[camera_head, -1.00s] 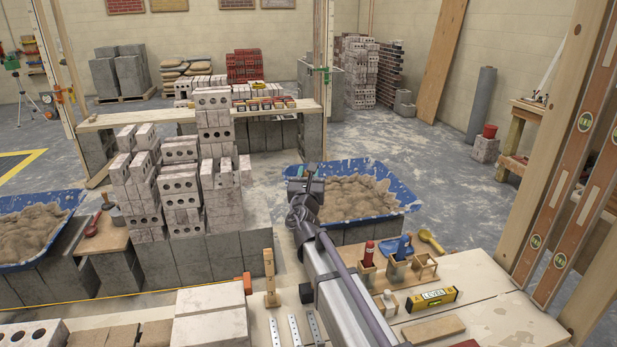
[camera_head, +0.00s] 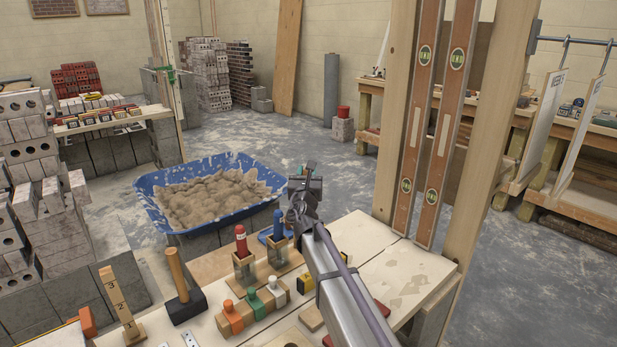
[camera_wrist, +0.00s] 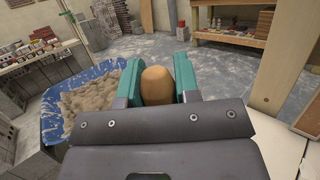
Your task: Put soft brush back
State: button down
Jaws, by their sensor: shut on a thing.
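My gripper (camera_head: 308,172) is raised over the bench, to the right of the blue mortar tub. In the wrist view its teal jaws (camera_wrist: 160,84) are shut on a rounded tan-brown wooden end (camera_wrist: 157,86). I take this for the handle of the soft brush; its bristles are hidden. On the bench, a red-handled tool (camera_head: 241,240) and a blue-handled tool (camera_head: 278,226) stand in small wooden holders, left of my arm. My arm hides part of the bench behind it.
The blue tub (camera_head: 160,205) of mortar stands beyond the bench. Upright levels (camera_head: 416,125) hang on a wooden post at right. The bench's right end is fairly clear.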

notch_tip(320, 180, down, 8)
jog(key=b, duration=0.7)
jog(key=shift+b, duration=0.3)
jog(key=shift+f+b, duration=0.4)
jog(key=shift+b, duration=0.05)
dwell(0.3)
jog(key=c, duration=0.8)
grip_release()
